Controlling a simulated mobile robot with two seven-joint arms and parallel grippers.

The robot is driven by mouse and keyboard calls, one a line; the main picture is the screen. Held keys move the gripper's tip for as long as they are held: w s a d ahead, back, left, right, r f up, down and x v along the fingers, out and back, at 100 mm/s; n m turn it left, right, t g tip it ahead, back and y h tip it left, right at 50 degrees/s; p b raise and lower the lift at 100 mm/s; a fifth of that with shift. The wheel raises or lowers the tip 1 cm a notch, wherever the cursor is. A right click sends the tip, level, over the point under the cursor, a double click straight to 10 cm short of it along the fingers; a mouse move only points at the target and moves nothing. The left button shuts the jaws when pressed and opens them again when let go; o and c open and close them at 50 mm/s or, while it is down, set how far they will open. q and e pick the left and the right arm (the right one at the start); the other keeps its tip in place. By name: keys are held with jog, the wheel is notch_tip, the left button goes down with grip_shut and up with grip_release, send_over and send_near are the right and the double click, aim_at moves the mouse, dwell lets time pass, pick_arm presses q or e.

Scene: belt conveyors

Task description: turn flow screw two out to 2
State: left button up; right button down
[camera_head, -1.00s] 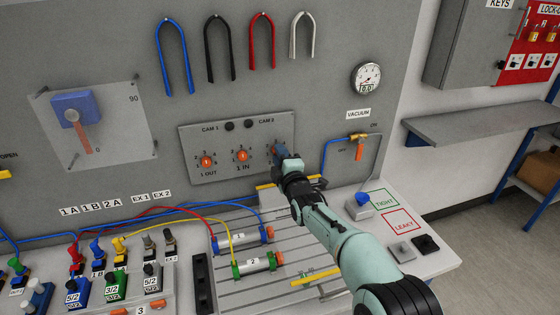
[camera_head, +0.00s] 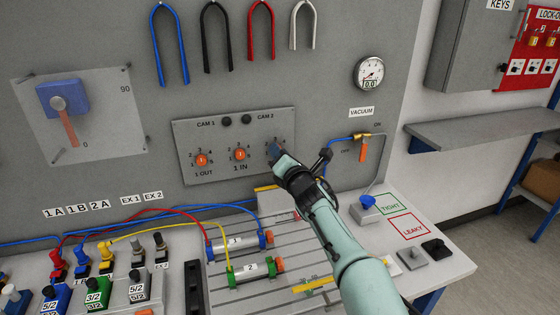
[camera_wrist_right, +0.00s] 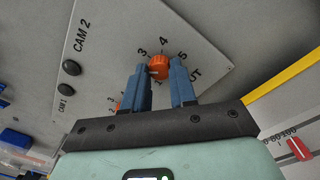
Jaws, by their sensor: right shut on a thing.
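The flow screw two out is an orange knob (camera_wrist_right: 158,62) on the grey flow panel (camera_head: 217,124), at the panel's right end. In the right wrist view the numbers 3, 4 and 5 show around it, with part of its "OUT" label. A pale mark shows on the knob's lower left side; the finger hides the scale there. My right gripper (camera_wrist_right: 161,73) has its blue fingers on both sides of the knob and is shut on it. In the head view this gripper (camera_head: 274,150) hides the knob. My left gripper is not in view.
The 1 OUT knob (camera_head: 201,160) and 1 IN knob (camera_head: 240,155) sit to the left on the same panel. A vacuum valve with an orange handle (camera_head: 363,149) is to the right. Cylinders (camera_head: 252,268) and hoses lie on the bench below.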

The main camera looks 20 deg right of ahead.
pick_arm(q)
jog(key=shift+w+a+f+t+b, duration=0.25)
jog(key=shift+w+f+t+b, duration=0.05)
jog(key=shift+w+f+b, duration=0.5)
pick_arm(e)
jog(key=shift+n, duration=2.3)
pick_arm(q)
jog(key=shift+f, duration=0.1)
pick_arm(e)
jog(key=shift+r, duration=0.1)
jog(key=c, duration=0.9)
grip_release()
